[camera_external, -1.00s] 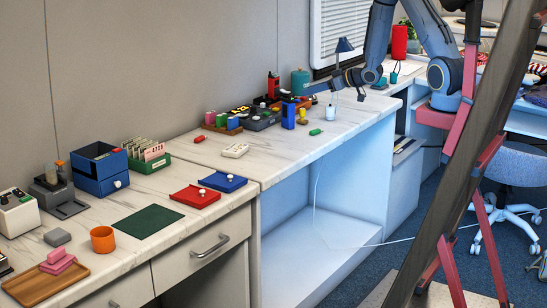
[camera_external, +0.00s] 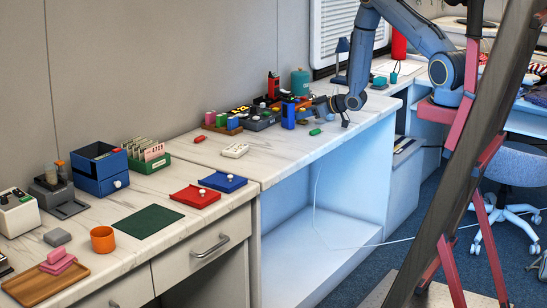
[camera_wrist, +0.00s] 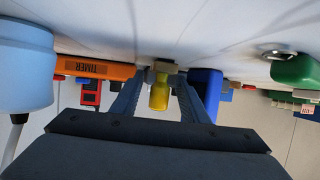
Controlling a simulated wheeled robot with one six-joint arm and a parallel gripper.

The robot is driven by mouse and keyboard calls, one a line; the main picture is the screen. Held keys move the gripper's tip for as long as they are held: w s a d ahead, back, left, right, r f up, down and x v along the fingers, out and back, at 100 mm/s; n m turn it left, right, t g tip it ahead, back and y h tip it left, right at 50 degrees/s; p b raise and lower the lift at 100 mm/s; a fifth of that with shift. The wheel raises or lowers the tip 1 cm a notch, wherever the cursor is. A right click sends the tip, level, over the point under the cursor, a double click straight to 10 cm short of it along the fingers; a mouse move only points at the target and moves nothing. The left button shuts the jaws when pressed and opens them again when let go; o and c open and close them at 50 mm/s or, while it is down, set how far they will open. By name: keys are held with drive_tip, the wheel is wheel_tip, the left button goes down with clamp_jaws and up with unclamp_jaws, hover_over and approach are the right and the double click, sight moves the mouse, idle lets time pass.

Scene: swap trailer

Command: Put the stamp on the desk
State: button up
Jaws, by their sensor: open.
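A small stamp-like piece with a yellow handle (camera_wrist: 159,92) and a grey-brown base (camera_wrist: 163,66) stands on the counter in the wrist view, which looks upside down. My gripper (camera_wrist: 157,88) is open, with one finger on each side of the yellow handle. The fingers look apart from it, though contact is hard to judge. In the external view my gripper (camera_external: 316,104) is low over the far part of the counter, pointing left, beside a blue block (camera_external: 288,116). The yellow piece is mostly hidden there. The desk (camera_external: 225,165) is the long pale marble-patterned counter.
In the wrist view, an orange timer (camera_wrist: 95,68) and a pale blue cylinder (camera_wrist: 25,65) are left; a blue block (camera_wrist: 206,90) and a green item (camera_wrist: 296,72) are right. Several small items crowd the counter's back. Red (camera_external: 196,196) and blue (camera_external: 223,181) trays lie nearer.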

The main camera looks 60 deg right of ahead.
drive_tip(key=shift+x, duration=0.9)
drive_tip(key=shift+c, duration=0.2)
clamp_jaws()
drive_tip(key=shift+r, duration=0.15)
